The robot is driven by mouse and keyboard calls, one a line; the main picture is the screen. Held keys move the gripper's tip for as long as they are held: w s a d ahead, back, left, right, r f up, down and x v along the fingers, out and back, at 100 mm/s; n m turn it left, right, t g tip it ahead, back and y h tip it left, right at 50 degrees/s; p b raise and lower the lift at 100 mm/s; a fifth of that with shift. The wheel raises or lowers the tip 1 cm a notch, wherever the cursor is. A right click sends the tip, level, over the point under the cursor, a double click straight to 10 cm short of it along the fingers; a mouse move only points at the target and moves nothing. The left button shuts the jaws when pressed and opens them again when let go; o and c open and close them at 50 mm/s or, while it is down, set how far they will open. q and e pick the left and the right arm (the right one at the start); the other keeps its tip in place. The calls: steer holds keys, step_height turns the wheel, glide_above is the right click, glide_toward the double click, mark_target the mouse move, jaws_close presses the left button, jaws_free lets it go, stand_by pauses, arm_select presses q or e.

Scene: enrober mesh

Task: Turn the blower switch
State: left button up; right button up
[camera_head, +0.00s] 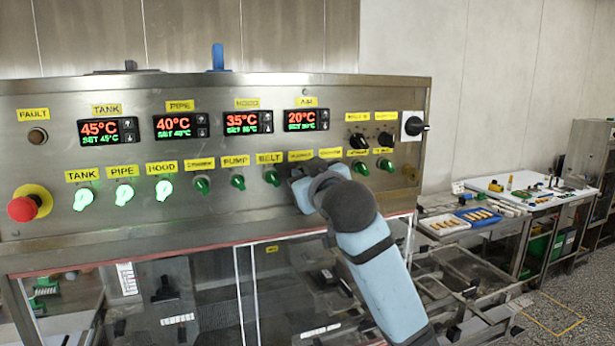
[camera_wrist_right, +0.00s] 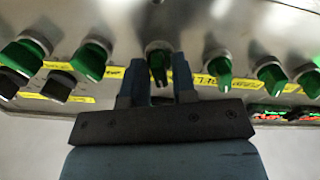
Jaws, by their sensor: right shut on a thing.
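A steel control panel (camera_head: 230,205) carries a lower row of green switches under yellow labels. My right gripper (camera_head: 315,183) is at the panel's right half and covers the switches below two labels right of BELT. In the right wrist view, its two fingers (camera_wrist_right: 160,82) are on either side of one green switch (camera_wrist_right: 158,58), shut on it. That switch's label is not legible, so I cannot confirm it is the blower switch. Its pointing direction is unclear. My left gripper is not in view.
Neighbouring green switches (camera_wrist_right: 92,58) and (camera_wrist_right: 218,65) stand close on both sides. Two black knobs (camera_head: 357,140) sit above the row's right end. A red stop button (camera_head: 22,208) is at far left. A table with trays (camera_head: 478,216) stands right.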

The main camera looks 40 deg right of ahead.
steer(key=shift+n, duration=1.2)
steer(key=o, duration=0.7)
steer(key=shift+s, duration=0.1)
